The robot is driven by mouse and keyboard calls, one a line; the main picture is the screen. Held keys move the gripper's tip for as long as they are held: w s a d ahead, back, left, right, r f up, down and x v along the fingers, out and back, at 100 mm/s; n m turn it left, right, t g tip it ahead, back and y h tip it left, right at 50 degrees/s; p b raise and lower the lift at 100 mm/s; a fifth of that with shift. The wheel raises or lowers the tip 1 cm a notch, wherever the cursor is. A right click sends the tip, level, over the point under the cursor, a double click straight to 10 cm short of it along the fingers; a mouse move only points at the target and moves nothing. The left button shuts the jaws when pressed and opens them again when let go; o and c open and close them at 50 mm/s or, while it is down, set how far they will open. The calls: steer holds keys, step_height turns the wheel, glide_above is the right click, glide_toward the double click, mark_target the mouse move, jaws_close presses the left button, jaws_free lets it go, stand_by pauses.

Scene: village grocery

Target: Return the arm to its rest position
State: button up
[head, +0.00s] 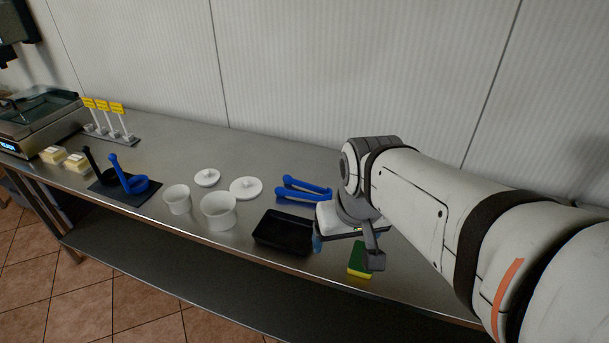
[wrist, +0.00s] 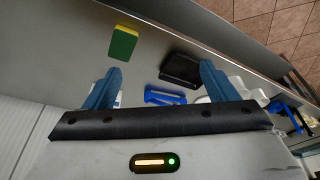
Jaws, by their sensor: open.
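My arm reaches in from the right in the head view, over the steel counter. My gripper (wrist: 158,88) shows in the wrist view with its two blue fingers spread wide and nothing between them in its hold. In the head view the gripper is mostly hidden behind my wrist; one blue fingertip (head: 317,243) shows beside the black tray. The gripper hangs above the counter near the black tray (head: 268,245), the blue tongs (head: 303,192) and the green-and-yellow sponge (head: 359,262). Contact with any of them cannot be made out.
On the steel counter (head: 240,150) stand two white tubs (head: 218,215), two white lids (head: 245,187), and black and blue tools on a dark mat (head: 110,191). Yellow-tagged signs (head: 118,109) and a scale (head: 35,120) are at left. A pale wall (head: 300,70) rises behind.

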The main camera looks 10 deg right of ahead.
steer(key=shift+s+a+r+n, duration=0.1)
steer(key=shift+s+a+n, duration=0.05)
steer(key=shift+s+a, duration=0.3)
steer(key=shift+s+a+r+n, duration=0.1)
steer(key=shift+s+a+n, duration=0.1)
steer(key=shift+a, duration=0.3)
steer(key=shift+d, duration=0.1)
stand_by(0.6)
